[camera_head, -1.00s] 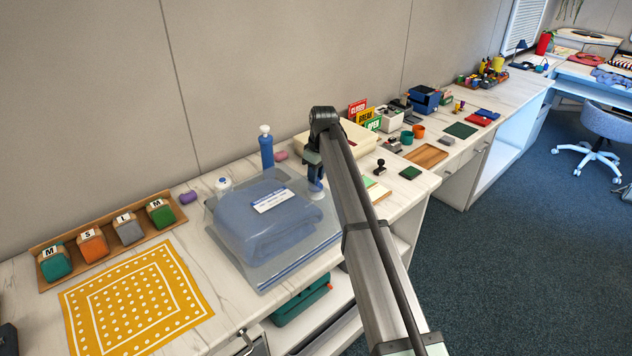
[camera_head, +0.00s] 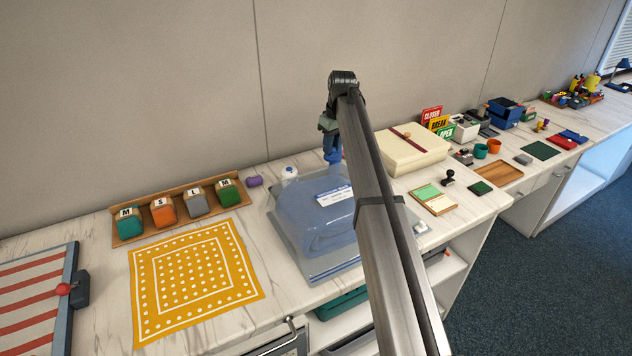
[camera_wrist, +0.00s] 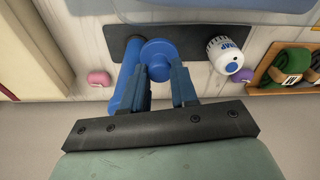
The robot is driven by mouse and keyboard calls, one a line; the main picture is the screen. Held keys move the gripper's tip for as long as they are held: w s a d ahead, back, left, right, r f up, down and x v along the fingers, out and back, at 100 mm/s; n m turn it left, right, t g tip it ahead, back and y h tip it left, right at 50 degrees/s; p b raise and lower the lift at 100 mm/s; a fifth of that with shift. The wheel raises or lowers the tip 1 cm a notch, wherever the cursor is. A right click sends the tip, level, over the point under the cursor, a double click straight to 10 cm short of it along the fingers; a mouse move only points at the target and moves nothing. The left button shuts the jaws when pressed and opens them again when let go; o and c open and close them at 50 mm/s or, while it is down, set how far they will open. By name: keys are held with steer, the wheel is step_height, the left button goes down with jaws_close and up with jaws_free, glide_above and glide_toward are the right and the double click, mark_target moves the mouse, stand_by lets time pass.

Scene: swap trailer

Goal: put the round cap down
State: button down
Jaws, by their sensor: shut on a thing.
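The round cap (camera_wrist: 158,52) is a blue disc with a raised middle. In the wrist view it sits between the tips of my gripper (camera_wrist: 160,74), which is shut on it. A dark grey mat (camera_wrist: 190,45) shows behind it; I cannot tell whether the cap touches it. A blue cylinder (camera_wrist: 124,82) stands close beside the left finger. A white bottle (camera_wrist: 225,54) with blue marking is to the right of the cap. In the head view my gripper (camera_head: 331,150) is above the back of the counter, and my arm hides much there.
A clear bag with folded blue cloth (camera_head: 310,220) lies in front of my gripper. A cream box (camera_head: 410,150) stands to the right. A yellow dotted cloth (camera_head: 190,280) lies at left.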

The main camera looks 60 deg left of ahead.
steer(key=s+a+f, duration=0.1)
steer(key=s+a, duration=0.3)
steer(key=a, duration=0.1)
steer(key=shift+s+d+f, duration=0.1)
steer(key=shift+d+f, duration=0.05)
steer(key=shift+f, duration=2.4)
steer(key=shift+s+d+f, duration=0.1)
steer(key=shift+f, duration=2.4)
steer(key=shift+f, duration=0.15)
steer(key=c, duration=0.9)
jaws_free()
steer(key=shift+o, duration=0.2)
step_height(320, 180, up, 12)
steer(key=d, duration=0.1)
steer(key=shift+w+d, duration=0.2)
